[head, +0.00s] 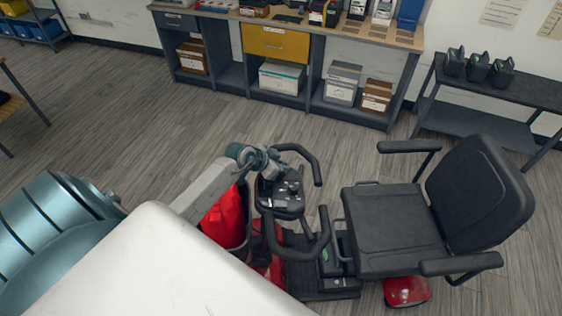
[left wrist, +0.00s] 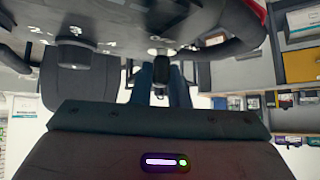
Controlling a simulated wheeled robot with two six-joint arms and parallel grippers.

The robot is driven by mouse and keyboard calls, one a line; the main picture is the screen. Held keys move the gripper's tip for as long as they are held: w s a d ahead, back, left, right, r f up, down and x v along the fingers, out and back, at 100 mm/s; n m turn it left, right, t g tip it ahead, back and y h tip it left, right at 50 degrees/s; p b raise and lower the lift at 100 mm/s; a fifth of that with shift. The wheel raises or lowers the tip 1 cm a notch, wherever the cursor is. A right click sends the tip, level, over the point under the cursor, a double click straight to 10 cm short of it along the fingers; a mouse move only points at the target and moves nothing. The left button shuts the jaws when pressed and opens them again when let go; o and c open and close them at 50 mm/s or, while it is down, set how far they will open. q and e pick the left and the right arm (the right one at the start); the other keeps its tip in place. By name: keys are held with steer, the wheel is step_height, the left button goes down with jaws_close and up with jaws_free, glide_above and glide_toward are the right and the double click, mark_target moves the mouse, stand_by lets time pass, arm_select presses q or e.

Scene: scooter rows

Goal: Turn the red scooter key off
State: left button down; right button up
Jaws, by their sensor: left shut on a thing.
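The red scooter (head: 408,291) stands at the lower right of the head view, with its black seat to the right of its handlebars. Its dark console (head: 284,203) sits between the two looped handlebars. My left gripper (head: 280,171) is at the top edge of the console. In the left wrist view, the scene appears upside down and the gripper's fingers (left wrist: 162,84) reach to a small dark key (left wrist: 161,52) at the console. The gripper is shut on the key. The key's turn position cannot be made out. My right gripper is out of view.
A dark table (head: 510,90) with several black units is at right. The wood floor between is clear.

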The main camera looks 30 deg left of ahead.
arm_select(q)
steer(key=shift+w+r+n+t+y, duration=0.15)
steer(key=shift+n+t+y, duration=0.15)
steer(key=shift+n+y, duration=0.15)
steer(key=c, duration=1.4)
jaws_free()
steer(key=b+v, duration=0.2)
steer(key=v, duration=0.7)
steer(key=shift+v, duration=0.85)
steer(key=shift+d, duration=0.1)
